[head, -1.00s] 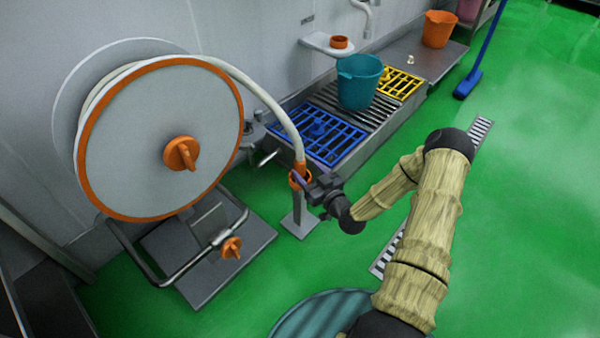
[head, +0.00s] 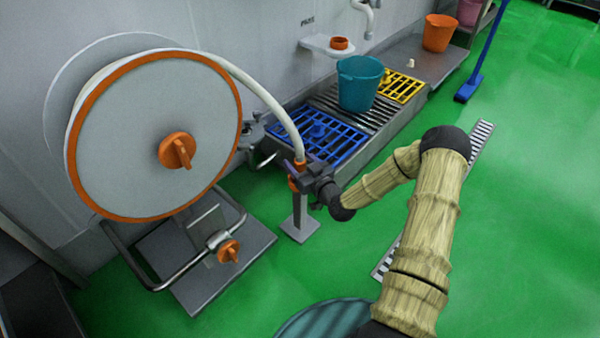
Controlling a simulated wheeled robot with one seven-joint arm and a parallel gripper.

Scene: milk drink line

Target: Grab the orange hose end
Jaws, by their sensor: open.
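The orange hose end (head: 293,183) hangs at the end of the white hose (head: 268,98), which runs from the top of a large reel (head: 150,140) with an orange rim. The hose end sits at the top of a grey metal stand (head: 300,218). My gripper (head: 298,172) is at the hose end, coming from the right. Its jaws are open and the orange part shows beside and below them. The gripper hides some of the hose end, so I cannot tell whether the jaws touch it.
The reel stands on a grey base plate with a pipe frame and an orange knob (head: 228,251). Behind the gripper is a low sink with a blue grate (head: 345,146), a teal bucket (head: 360,85) and a yellow grate (head: 404,88). Green floor (head: 530,220) is free at right.

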